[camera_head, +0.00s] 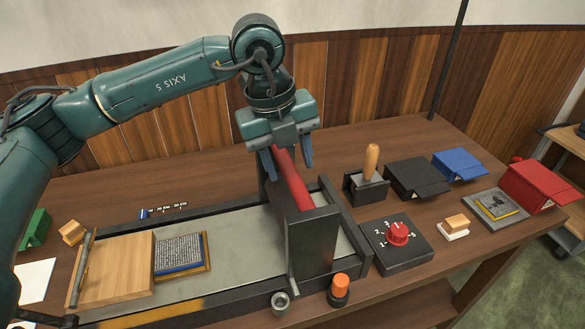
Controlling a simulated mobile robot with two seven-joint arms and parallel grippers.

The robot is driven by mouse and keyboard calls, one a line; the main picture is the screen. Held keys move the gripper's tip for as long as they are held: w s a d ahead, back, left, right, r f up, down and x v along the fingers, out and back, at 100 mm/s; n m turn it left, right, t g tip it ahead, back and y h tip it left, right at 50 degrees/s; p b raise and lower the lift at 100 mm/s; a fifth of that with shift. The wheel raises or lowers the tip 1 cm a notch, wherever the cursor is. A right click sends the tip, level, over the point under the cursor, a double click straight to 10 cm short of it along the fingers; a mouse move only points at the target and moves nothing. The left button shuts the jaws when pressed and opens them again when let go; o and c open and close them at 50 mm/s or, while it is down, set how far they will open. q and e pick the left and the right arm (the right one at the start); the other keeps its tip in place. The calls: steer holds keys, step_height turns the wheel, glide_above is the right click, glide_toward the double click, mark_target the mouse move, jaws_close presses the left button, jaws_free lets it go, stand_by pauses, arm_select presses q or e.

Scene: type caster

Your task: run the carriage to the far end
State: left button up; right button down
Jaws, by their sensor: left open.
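The carriage appears to be the black upright frame (313,245) that spans the grey bed (230,232), right of the bed's middle. A red bar (293,188) runs across between its near and far sides. My left gripper (287,164) is open over the far part of the red bar, pointing down. One finger shows on each side of the bar; I cannot tell whether they touch it. The gripper hides the far end of the bar. My right gripper is not in view.
On the bed's left are a wooden board (118,268) and a blue-edged type block (180,252). Black, blue and red boxes (540,183) line the right.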

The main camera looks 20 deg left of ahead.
mark_target(293, 177)
arm_select(q)
steer(key=shift+w+d+f, duration=0.1)
steer(key=shift+d+f, duration=0.05)
steer(key=shift+f, duration=0.7)
steer(key=shift+w+d+f, duration=0.1)
steer(key=shift+d+f, duration=0.05)
steer(key=shift+f, duration=0.65)
jaws_close()
